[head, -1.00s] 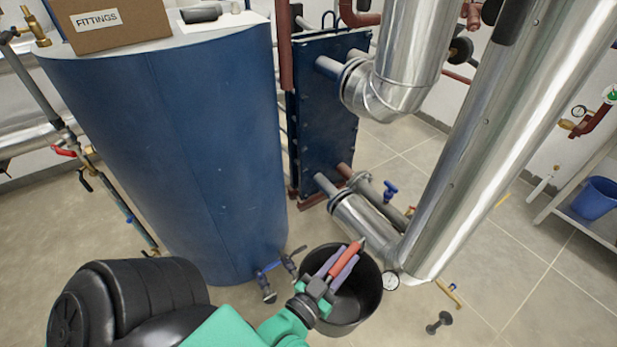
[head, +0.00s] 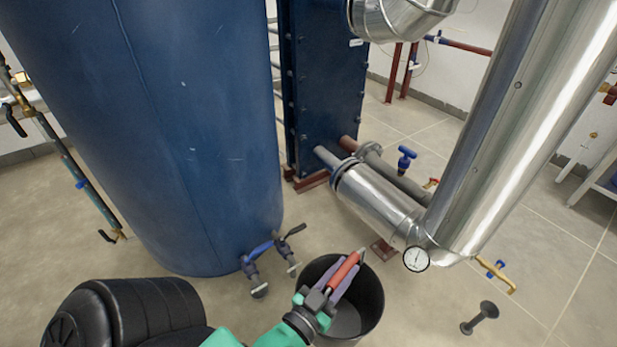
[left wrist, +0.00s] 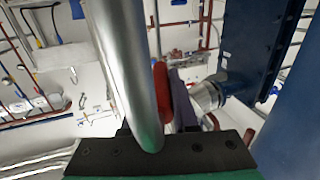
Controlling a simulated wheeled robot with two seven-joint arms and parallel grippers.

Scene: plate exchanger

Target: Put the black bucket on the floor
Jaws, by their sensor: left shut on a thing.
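The black bucket (head: 368,312) is at the bottom centre of the head view, open side up; its inside looks empty. My left gripper (head: 343,274) is over the bucket's mouth, its purple fingers shut on a red grip (head: 344,271) that appears to belong to the bucket's handle. The left wrist view shows the red grip (left wrist: 160,92) beside a purple finger, with a curved grey metal bar (left wrist: 125,70) close to the camera. The floor (head: 420,310) is pale tile; I cannot tell whether the bucket touches it. My right gripper is not in view.
The blue tank (head: 190,130) with its low valves (head: 262,262) stands left of the bucket. The plate exchanger (head: 325,90) is behind. A silver pipe (head: 490,150) and a gauge (head: 416,259) are close on the right. A dark dumbbell-shaped object (head: 480,317) lies on clear floor at right.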

